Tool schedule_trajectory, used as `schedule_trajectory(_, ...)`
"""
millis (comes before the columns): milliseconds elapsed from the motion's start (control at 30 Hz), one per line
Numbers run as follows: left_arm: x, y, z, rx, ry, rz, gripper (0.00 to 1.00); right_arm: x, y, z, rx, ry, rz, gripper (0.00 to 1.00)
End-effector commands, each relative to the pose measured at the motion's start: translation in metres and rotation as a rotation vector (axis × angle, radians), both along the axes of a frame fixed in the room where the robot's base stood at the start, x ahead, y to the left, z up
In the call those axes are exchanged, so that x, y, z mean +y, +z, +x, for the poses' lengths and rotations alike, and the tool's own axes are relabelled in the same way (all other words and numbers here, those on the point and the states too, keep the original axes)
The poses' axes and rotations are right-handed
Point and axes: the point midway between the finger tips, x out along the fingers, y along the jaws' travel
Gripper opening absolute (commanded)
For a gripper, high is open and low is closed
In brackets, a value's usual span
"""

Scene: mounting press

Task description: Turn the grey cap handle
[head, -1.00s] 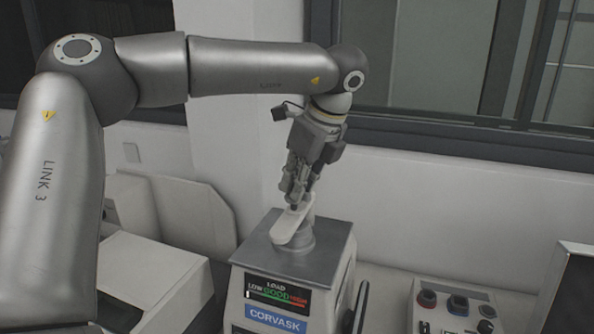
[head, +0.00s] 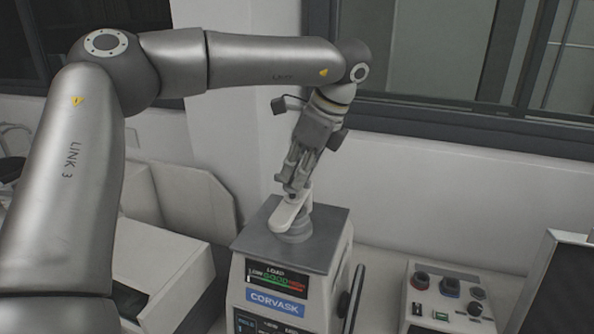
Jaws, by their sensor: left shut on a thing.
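The cap handle (head: 284,217) is a pale grey bar on a round grey cap (head: 296,235) on top of the mounting press (head: 262,252). The press has a grey top plate and a "CORVASK" label under a LOAD display. My left gripper (head: 292,194) comes down from above and is shut on the far part of the handle. The fingers hide part of that end. The near end of the handle sticks out toward the front left. My right gripper is not in view.
A control box (head: 447,297) with knobs stands to the right of the press, beside a dark-faced panel (head: 560,285). A dark lever (head: 355,298) is on the press's right side. A white machine (head: 165,270) stands to the left. The wall and window are behind.

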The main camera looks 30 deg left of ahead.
Motion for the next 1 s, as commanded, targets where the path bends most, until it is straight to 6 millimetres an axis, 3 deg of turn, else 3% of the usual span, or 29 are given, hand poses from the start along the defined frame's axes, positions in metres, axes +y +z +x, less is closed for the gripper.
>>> schedule_trajectory(67, 0.000, 0.001, 0.000, -0.002, 0.000, -0.001, 0.00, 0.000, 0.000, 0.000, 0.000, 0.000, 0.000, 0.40)
schedule_trajectory(100, 0.000, 0.001, 0.000, -0.002, 0.000, -0.001, 0.13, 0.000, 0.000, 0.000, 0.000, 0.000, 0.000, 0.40)
schedule_trajectory(267, 0.000, 0.000, 0.000, -0.001, 0.000, -0.001, 0.32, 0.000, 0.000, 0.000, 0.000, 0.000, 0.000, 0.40)
schedule_trajectory(767, 0.000, 0.000, 0.000, 0.001, -0.004, 0.000, 0.32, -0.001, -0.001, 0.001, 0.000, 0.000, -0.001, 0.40)
schedule_trajectory(1000, 0.000, -0.004, -0.002, -0.002, -0.120, 0.001, 0.32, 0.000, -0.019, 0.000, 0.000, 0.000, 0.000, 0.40)
